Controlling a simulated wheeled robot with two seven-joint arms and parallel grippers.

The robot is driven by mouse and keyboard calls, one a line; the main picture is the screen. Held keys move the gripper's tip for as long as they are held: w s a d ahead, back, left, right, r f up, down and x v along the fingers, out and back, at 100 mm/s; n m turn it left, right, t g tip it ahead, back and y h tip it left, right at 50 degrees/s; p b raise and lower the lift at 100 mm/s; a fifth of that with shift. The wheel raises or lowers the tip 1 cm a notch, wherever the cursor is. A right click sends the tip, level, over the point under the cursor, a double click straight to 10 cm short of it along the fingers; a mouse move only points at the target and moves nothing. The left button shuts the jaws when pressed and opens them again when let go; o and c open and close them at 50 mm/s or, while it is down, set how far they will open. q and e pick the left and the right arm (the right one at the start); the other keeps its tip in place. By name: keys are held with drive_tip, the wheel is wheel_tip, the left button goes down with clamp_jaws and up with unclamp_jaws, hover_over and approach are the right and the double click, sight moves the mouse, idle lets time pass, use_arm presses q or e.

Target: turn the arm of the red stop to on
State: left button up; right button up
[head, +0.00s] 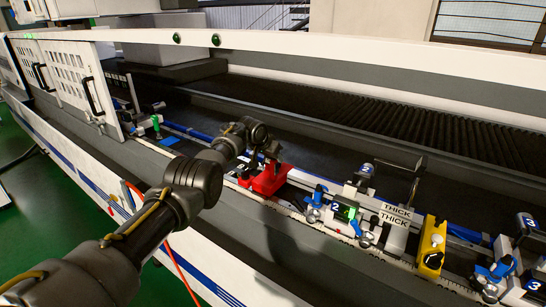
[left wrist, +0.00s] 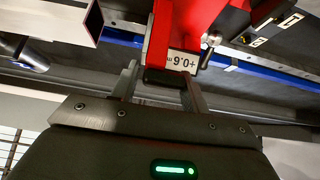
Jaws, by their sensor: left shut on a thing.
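The red stop (head: 268,182) sits on the rail along the machine, near the middle of the head view. My left gripper (head: 268,152) is right above it and hides part of it. In the left wrist view the red stop (left wrist: 190,30) fills the top middle and carries a white label reading "+0.6". My left gripper (left wrist: 162,88) is shut on the arm of the red stop (left wrist: 165,76), whose dark end shows between the two fingers. The arm's exact angle is hard to tell. My right gripper is not in view.
To the right along the rail stand a clamp marked 2 (head: 345,212), a block labelled THICK (head: 397,220), a yellow block (head: 432,243) and a clamp marked 3 (head: 500,275). A green-topped clamp (head: 156,122) is at left. A long white beam (head: 330,58) runs behind.

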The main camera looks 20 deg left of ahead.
use_arm(q)
drive_tip(key=shift+w+a+r, duration=0.1)
drive_tip(key=shift+a+r, duration=0.05)
drive_tip(key=shift+r, duration=0.05)
drive_tip(key=o, duration=1.1)
drive_tip(key=shift+c, duration=0.2)
drive_tip(key=shift+o, duration=1.1)
drive_tip(key=shift+f, duration=0.15)
drive_tip(key=shift+w+f, duration=0.1)
drive_tip(key=shift+f, duration=0.05)
drive_tip(key=shift+p+v, duration=0.3)
drive_tip(key=shift+v, duration=0.45)
drive_tip(key=v, duration=0.9)
